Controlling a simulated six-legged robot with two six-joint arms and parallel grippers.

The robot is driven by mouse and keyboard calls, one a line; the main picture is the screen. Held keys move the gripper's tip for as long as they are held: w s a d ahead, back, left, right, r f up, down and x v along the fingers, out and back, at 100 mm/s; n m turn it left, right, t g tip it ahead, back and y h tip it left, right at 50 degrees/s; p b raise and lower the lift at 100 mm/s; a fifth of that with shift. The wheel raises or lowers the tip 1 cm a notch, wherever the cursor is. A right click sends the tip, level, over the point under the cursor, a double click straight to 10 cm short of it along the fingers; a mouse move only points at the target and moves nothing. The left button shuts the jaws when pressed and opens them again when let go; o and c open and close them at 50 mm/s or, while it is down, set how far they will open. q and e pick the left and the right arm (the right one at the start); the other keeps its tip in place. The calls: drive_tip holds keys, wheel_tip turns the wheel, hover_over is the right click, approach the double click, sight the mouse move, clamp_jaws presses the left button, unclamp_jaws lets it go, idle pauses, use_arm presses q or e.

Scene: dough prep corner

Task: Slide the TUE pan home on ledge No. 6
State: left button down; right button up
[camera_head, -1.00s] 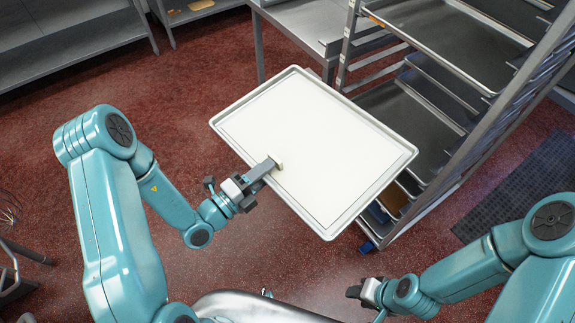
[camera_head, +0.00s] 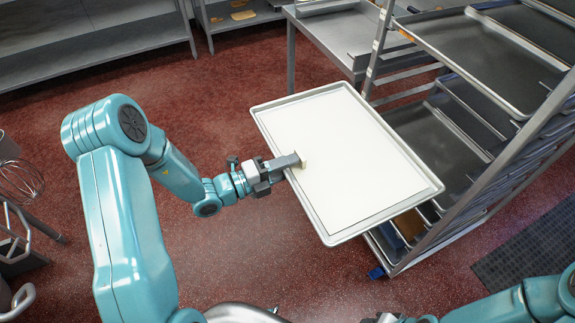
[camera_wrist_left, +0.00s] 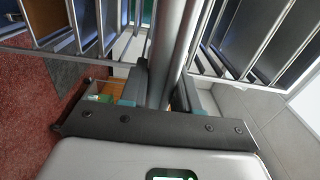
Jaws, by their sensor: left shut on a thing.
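A large flat pan (camera_head: 436,195) with a pale sheet on it is held out level in front of the rack (camera_head: 455,225). No TUE marking can be read on it. My left gripper (camera_head: 297,161) is shut on the pan's left rim. The pan's right side overlaps the rack's open front in the head view; I cannot tell whether it rests on a ledge. No ledge number can be read. In the left wrist view, the gripper body fills the bottom and rack bars show beyond it. Only a sliver of my right gripper (camera_head: 384,318) shows at the bottom edge.
A steel table (camera_head: 335,38) stands behind the pan, close to the rack. Steel shelving (camera_head: 100,50) runs along the back left. A wire whisk (camera_head: 22,180) is at the far left. A dark floor mat (camera_head: 530,250) lies right of the rack. Red floor between is clear.

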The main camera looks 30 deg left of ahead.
sight(318, 156)
use_arm(q)
drive_tip(key=shift+w+d+r, duration=0.1)
drive_tip(key=shift+w+d, duration=0.2)
drive_tip(key=shift+w, duration=0.05)
drive_tip(key=x, duration=0.2)
drive_tip(key=shift+w+d, duration=0.1)
drive_tip(key=shift+w, duration=0.35)
drive_tip(key=shift+w+d, duration=0.25)
drive_tip(key=shift+d, duration=0.05)
drive_tip(key=x, duration=0.3)
drive_tip(key=shift+w+f, duration=0.15)
drive_tip(key=shift+f, duration=0.05)
drive_tip(key=shift+w+d+r, duration=0.1)
drive_tip(key=shift+w+d, duration=0.15)
drive_tip(key=shift+d, duration=0.1)
drive_tip(key=shift+w, duration=0.1)
drive_tip(key=shift+p, duration=0.4)
